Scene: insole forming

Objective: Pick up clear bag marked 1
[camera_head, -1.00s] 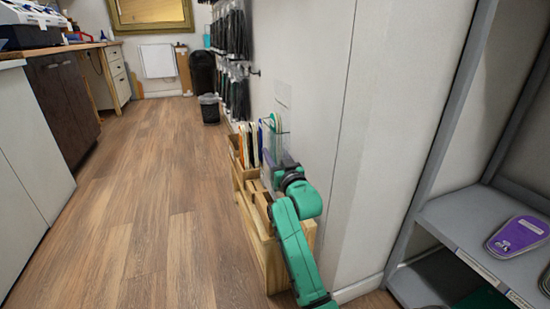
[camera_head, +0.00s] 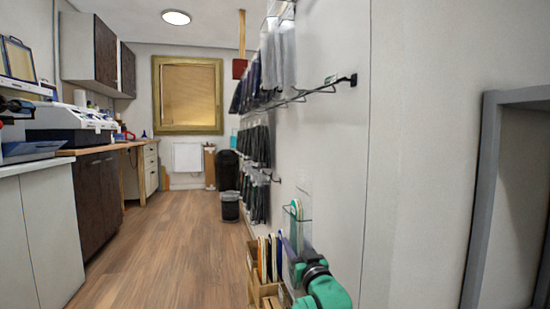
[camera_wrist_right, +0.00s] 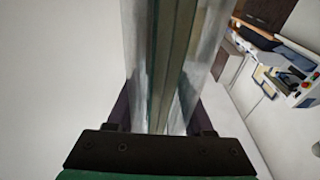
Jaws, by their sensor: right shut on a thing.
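A clear bag (camera_head: 303,232) with green-edged flat pieces inside stands upright at the wooden bin by the right wall. My right gripper (camera_wrist_right: 162,118) is shut on it; in the right wrist view the clear bag (camera_wrist_right: 166,50) runs up from between the two dark fingers. In the head view my right wrist covers the bag's lower part, and the fingers are hard to make out. I cannot read a mark on the bag. My left gripper is not in view.
The wooden bin (camera_head: 254,272) holds several other upright flat pieces (camera_head: 266,256) beside the bag. Bagged items hang on wall racks (camera_head: 333,84) above. A grey shelf frame (camera_head: 482,200) stands at right. The wooden floor (camera_head: 175,255) to the left is clear.

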